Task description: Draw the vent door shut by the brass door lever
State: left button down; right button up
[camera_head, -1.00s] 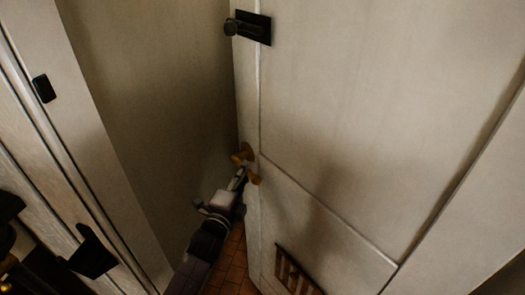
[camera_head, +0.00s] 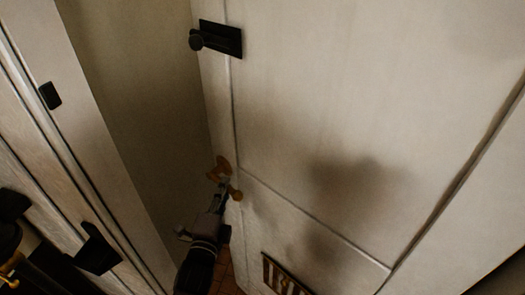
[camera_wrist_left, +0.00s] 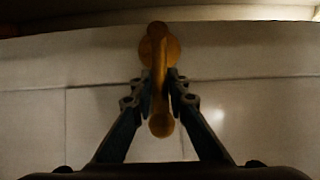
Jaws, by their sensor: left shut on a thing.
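The vent door (camera_head: 330,120) is a large pale panel door standing ajar, with a slatted vent (camera_head: 285,275) low on it. The brass door lever (camera_head: 219,167) sits at its left edge. My left gripper (camera_head: 225,186) reaches up from below and is shut on the lever. In the left wrist view, the lever (camera_wrist_left: 160,60) runs between the two fingers of the gripper (camera_wrist_left: 160,92), with its round end below the fingertips. The fingers hide part of the lever in the head view. My right gripper is not in view.
A black bolt latch (camera_head: 220,39) is high on the door's edge. A pale frame with a black plate (camera_head: 50,95) and a black bracket (camera_head: 95,250) stands at the left. Red floor tiles (camera_head: 225,270) show in the gap below.

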pick_arm(q)
jog(key=shift+a, duration=0.1)
jog(key=s+a+n+y, duration=0.1)
jog(key=s+a+y, duration=0.2)
jog(key=s, duration=0.4)
jog(key=shift+s+a+n, duration=0.35)
jog(key=shift+a+n, duration=0.05)
jog(key=shift+a, duration=0.1)
jog(key=shift+r, duration=0.1)
